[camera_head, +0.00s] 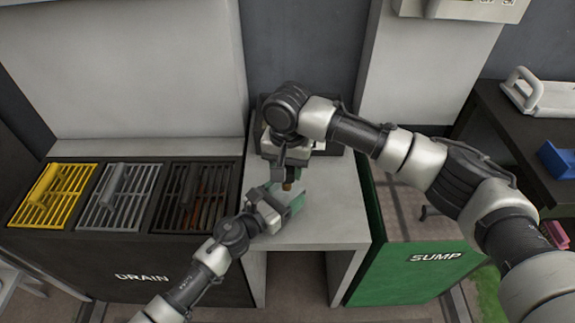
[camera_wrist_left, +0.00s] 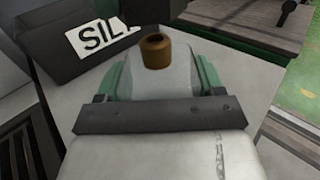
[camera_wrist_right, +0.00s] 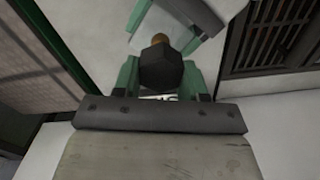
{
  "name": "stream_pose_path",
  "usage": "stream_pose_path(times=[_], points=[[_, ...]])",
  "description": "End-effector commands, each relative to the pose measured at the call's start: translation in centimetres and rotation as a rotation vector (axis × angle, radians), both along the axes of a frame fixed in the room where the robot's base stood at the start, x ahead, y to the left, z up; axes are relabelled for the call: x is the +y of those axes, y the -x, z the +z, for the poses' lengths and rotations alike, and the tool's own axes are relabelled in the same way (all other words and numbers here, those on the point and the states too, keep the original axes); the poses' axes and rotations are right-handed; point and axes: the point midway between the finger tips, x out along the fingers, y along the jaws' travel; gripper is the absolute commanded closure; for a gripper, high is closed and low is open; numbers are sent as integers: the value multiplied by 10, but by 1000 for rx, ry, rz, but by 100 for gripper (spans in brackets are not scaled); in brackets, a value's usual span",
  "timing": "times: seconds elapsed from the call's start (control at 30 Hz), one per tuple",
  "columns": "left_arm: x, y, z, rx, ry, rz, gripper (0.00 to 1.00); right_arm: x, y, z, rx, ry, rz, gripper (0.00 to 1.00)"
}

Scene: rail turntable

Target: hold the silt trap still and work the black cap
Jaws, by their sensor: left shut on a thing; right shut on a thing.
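The silt trap (camera_wrist_left: 155,82) is a pale body with a brown neck (camera_wrist_left: 153,48) on top. My left gripper (camera_head: 283,205) is shut on it, a green finger on each side, above the light table. The neck's top is bare and shows a dark hole in the left wrist view. My right gripper (camera_wrist_right: 160,80) is shut on the black cap (camera_wrist_right: 160,68), a dark faceted piece. The cap is off the neck, which shows partly behind it in the right wrist view (camera_wrist_right: 187,42). The exact gap between them cannot be told.
A dark box with a lettered label (camera_wrist_left: 95,37) stands behind the trap. The DRAIN cabinet (camera_head: 130,265) with yellow, grey and dark grates (camera_head: 200,195) is at left. The green SUMP bin (camera_head: 410,270) is at right. The front of the light table (camera_head: 335,225) is clear.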

Motion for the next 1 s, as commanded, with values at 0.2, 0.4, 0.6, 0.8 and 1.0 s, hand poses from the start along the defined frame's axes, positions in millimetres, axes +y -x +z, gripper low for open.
stream_pose_path(times=[0.2, 0.4, 0.6, 0.8, 1.0], points=[[0, 0, 0, 1, -1, 0, 75, 0, 0, 0, 0, 0, 0, 81], [0, 0, 0, 1, -1, 0, 75, 0, 0, -3, 0, 1, 0, 81], [0, 0, 0, 1, -1, 0, 75, 0, 0, -4, 0, 0, 0, 81], [0, 0, 0, 1, -1, 0, 75, 0, 0, -3, 0, 0, 0, 81], [0, 0, 0, 1, -1, 0, 75, 0, 0, -5, 0, 0, 0, 81]])
